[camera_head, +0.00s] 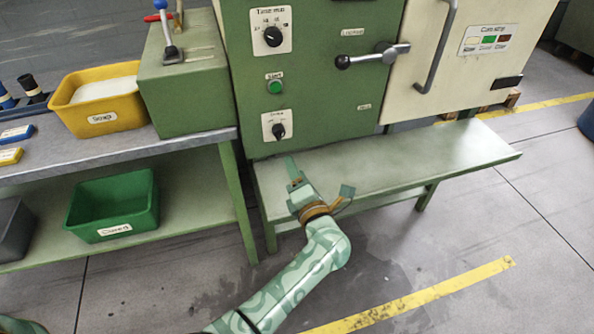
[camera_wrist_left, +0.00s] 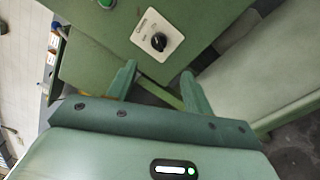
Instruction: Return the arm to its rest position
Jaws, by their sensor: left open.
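My left arm (camera_head: 290,285), with a green camouflage pattern, reaches up from the bottom of the head view. Its left gripper (camera_head: 318,177) is in front of the green machine's lower panel, over the near left part of the green bench. In the left wrist view the two green fingers of the left gripper (camera_wrist_left: 158,80) stand apart with nothing between them. A black dial (camera_wrist_left: 158,41) on a white plate shows beyond the fingertips. My right gripper is in neither view.
The green machine (camera_head: 330,100) has knobs, a green button (camera_head: 274,87) and a lever handle (camera_head: 372,56). The green bench (camera_head: 440,150) runs to the right. At left, a table holds a yellow bin (camera_head: 68,108); a green bin (camera_head: 85,210) sits below. Floor at lower right is clear.

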